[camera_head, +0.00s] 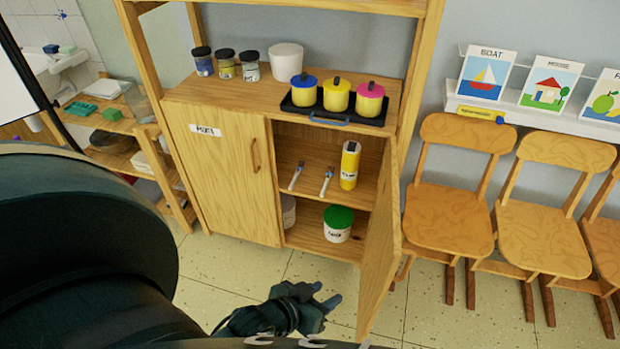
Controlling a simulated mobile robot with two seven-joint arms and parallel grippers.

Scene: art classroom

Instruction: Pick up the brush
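Two slim brushes lie side by side on the middle shelf inside the open right half of the wooden cabinet: the left brush (296,176) and the right brush (327,181). Both have pale handles and darker ends. My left gripper (325,295) is low in front of the cabinet, over the floor, below and apart from the brushes. Its two fingertips point right with a gap between them, and nothing shows in it. My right gripper is not in view.
The cabinet door (381,240) stands open to the right of the shelf. A yellow bottle (350,166) stands right of the brushes. A green-lidded tub (338,223) is on the shelf below. A black tray (364,120) with paint pots is on top. Chairs (446,215) stand right.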

